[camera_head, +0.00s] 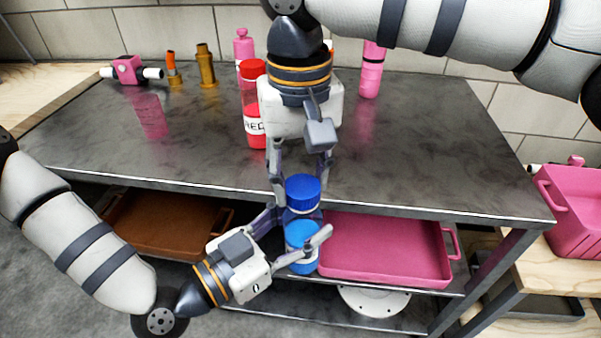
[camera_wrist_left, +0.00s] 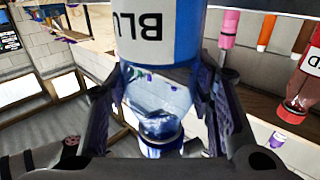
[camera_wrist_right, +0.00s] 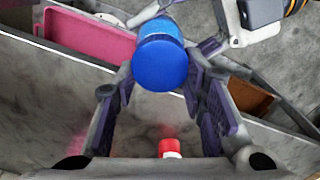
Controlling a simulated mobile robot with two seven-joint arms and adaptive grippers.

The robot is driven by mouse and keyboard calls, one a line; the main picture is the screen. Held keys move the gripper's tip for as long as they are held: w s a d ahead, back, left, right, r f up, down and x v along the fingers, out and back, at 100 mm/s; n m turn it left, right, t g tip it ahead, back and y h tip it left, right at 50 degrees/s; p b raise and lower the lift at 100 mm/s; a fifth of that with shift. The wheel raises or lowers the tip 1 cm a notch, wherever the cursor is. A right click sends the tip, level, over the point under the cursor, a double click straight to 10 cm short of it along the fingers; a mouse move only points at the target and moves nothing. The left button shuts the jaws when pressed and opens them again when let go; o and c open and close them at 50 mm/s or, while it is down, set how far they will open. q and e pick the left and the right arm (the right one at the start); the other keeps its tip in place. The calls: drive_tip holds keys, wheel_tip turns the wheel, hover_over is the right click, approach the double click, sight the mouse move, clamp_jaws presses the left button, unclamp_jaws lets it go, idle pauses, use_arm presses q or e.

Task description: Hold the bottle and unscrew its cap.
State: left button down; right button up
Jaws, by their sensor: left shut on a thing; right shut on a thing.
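The clear bottle with blue contents and a white label (camera_head: 303,266) is upright in front of the table edge. My left gripper (camera_head: 300,240) is shut around its body from the left. In the left wrist view the bottle's label (camera_wrist_left: 155,40) reads "BLU" upside down, with its clear upper part between the left fingers. The round blue cap (camera_head: 302,190) is at the top of the bottle. My right gripper (camera_head: 300,172) points down from above and is shut on the cap. The cap also fills the space between the right fingers in the right wrist view (camera_wrist_right: 160,62). I cannot tell how far the cap is turned.
A red bottle (camera_head: 252,100) stands on the dark table (camera_head: 430,150) behind the right gripper. Pink bottles, brass parts (camera_head: 206,65) and a pink fitting (camera_head: 128,69) stand farther back. A brown tray (camera_head: 160,225) and a pink tray (camera_head: 385,250) lie on the shelf below.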

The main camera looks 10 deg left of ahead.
drive_tip(key=shift+r, duration=0.1)
drive_tip(key=shift+r, duration=1)
